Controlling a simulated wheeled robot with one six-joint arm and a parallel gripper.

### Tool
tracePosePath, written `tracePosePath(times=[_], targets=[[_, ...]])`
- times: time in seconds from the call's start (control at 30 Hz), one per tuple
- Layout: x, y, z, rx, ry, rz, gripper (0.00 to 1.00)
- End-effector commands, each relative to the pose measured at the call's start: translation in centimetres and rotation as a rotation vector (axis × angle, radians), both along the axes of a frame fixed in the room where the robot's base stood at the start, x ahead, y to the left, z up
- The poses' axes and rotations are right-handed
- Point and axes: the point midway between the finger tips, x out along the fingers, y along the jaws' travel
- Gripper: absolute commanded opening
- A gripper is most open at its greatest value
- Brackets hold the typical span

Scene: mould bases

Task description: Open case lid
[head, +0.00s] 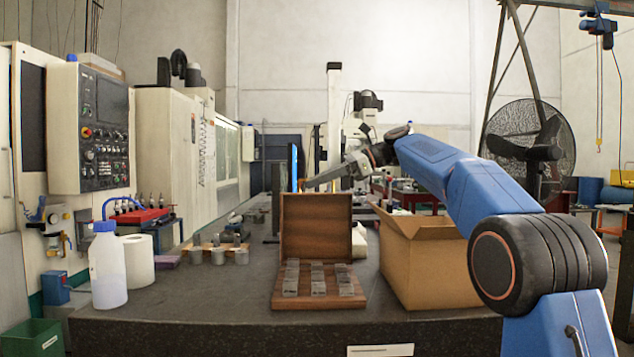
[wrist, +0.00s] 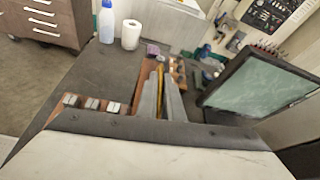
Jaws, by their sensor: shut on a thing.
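The wooden case (head: 318,302) sits on the dark table with its lid (head: 317,228) standing up at the back, about upright. Several grey metal blocks (head: 317,280) lie in rows in the case base. My gripper (head: 308,185) reaches in from the right, its fingertips at the lid's top edge. In the wrist view my gripper (wrist: 164,88) is shut on the lid's thin brown edge (wrist: 145,72), which shows at the fingers. The gripper body hides much of the case there; a few blocks (wrist: 92,103) show to the left.
An open cardboard box (head: 425,262) stands close to the right of the case. To the left are metal cups (head: 218,256), a white bottle (head: 108,268) and a paper roll (head: 138,260). A dark-framed panel (wrist: 262,85) stands on the lid's other side.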

Motion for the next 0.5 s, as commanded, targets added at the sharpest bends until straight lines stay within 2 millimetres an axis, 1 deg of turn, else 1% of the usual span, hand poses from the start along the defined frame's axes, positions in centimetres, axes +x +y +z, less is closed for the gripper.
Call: tracePosePath(times=[0.07, 0.1, 0.37, 0.5], targets=[[0.04, -0.05, 0.02, 0.0, 0.0, -0.002, 0.0], [0.04, -0.05, 0.02, 0.0, 0.0, -0.002, 0.14], [0.01, -0.03, 0.01, 0.0, 0.0, -0.001, 0.15], [0.0, -0.49, 0.2, 0.0, -0.001, -0.002, 0.15]])
